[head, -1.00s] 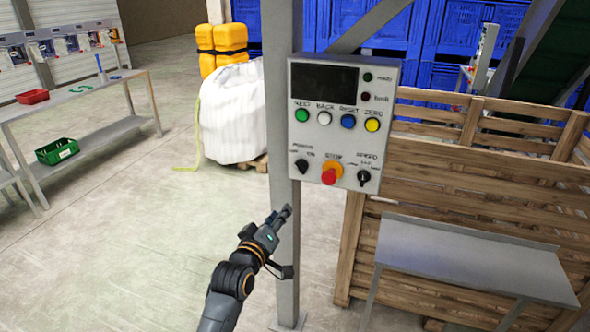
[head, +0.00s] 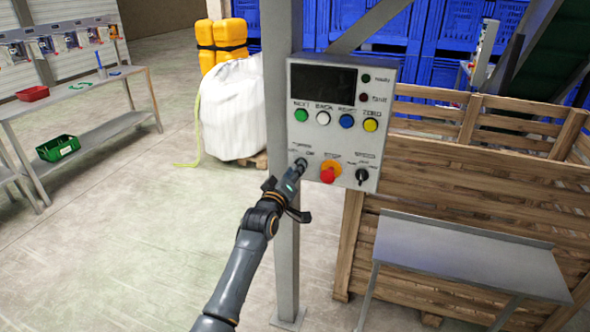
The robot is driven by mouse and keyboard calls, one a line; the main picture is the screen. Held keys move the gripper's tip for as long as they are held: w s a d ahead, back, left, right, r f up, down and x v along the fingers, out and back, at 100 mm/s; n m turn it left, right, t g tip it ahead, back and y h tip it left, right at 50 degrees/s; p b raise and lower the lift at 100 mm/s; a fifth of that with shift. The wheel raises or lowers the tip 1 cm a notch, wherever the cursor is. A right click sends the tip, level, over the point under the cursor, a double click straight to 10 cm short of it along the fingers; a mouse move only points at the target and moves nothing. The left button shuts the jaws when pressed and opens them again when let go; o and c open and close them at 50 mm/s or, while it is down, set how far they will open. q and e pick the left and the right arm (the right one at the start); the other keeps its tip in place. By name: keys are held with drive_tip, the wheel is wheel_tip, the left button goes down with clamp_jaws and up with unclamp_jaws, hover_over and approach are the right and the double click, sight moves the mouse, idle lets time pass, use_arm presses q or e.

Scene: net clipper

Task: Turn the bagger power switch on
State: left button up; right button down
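The control panel (head: 342,152) is a grey box on a grey post, with a dark screen and several coloured buttons. Its power switch, a black knob at the lower left under small lettering, is mostly hidden behind my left gripper (head: 301,165). The gripper's tip is at the knob in the picture; I cannot tell whether it touches or grips it, or whether the fingers are open or shut. The red stop button (head: 328,174) and the black speed knob (head: 362,176) sit to the right. My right gripper is not in view.
The grey post (head: 284,250) stands right behind my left arm. A metal side table (head: 470,255) and a wooden crate (head: 450,180) are at the right. A white bulk bag (head: 232,115) stands behind left.

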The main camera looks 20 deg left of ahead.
use_arm(q)
drive_tip(key=shift+w, duration=0.4)
clamp_jaws()
drive_tip(key=shift+m, duration=0.4)
drive_tip(key=m, duration=1.1)
drive_tip(key=m+p, duration=0.1)
drive_tip(key=m, duration=0.4)
drive_tip(key=shift+d+m, duration=0.35)
drive_tip(key=shift+m, duration=0.35)
